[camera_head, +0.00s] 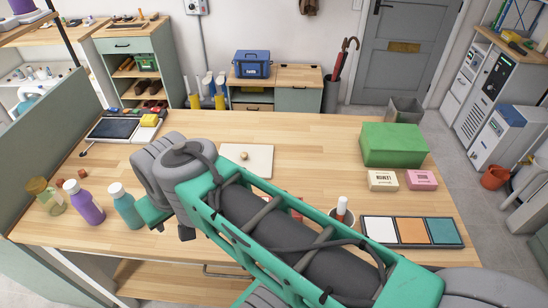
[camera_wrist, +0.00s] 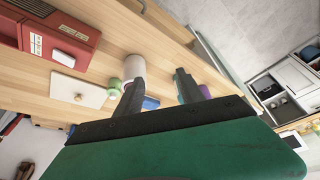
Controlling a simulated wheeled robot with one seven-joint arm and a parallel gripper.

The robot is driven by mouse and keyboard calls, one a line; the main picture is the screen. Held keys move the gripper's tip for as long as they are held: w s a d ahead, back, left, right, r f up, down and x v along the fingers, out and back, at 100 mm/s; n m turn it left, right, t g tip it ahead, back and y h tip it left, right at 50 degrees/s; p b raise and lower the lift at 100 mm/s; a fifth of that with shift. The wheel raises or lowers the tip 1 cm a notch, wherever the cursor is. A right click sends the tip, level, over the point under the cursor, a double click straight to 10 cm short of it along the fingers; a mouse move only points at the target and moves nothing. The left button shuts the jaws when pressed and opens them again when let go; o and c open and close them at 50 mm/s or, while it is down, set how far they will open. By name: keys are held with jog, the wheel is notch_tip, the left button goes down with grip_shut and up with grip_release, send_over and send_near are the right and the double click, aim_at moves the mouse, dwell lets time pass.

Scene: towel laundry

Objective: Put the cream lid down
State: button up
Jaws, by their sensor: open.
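The cream lid (camera_head: 258,165) is a flat square plate with a small round tan knob. It lies flat on the wooden table (camera_head: 310,128), just behind my arm in the head view, which hides its near edge. In the wrist view the lid (camera_wrist: 62,88) lies left of my gripper (camera_wrist: 158,90), clear of both fingers. My gripper is open, its two dark fingers spread apart with nothing held between them. In the head view my arm crosses the table and my fingertips cannot be made out.
Three bottles, including a purple one (camera_head: 84,205), stand at the left. A green box (camera_head: 393,145), small cartons (camera_head: 382,180) and a three-colour tray (camera_head: 372,229) are at the right. The wrist view shows a red box (camera_wrist: 68,28) and a white cylinder (camera_wrist: 135,68) near one finger.

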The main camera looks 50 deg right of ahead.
jog(key=w+d+m, duration=0.2)
jog(key=m, duration=0.1)
jog(key=w+d+m+b, duration=0.1)
jog(key=w+d+m, duration=0.2)
jog(key=m, duration=0.1)
jog(key=w+d+f+m+b, duration=0.1)
jog(key=w+d+m, duration=0.1)
jog(key=d+m, duration=0.1)
jog(key=shift+w+m, duration=0.2)
jog(key=shift+m, duration=0.4)
jog(key=w+d+f+m+b, duration=0.2)
jog(key=w+d+m, duration=0.3)
jog(key=d+m, duration=0.45)
jog(key=m+b, duration=0.2)
jog(key=m, duration=1.4)
send_near(244, 154)
jog(key=f, duration=0.1)
jog(key=shift+h, duration=0.3)
jog(key=p+x, duration=0.1)
jog(key=x, duration=0.6)
jog(key=shift+w+a+f+p, duration=0.25)
jog(key=shift+w+f+p, duration=0.05)
jog(key=shift+w+p, duration=0.05)
grip_shut()
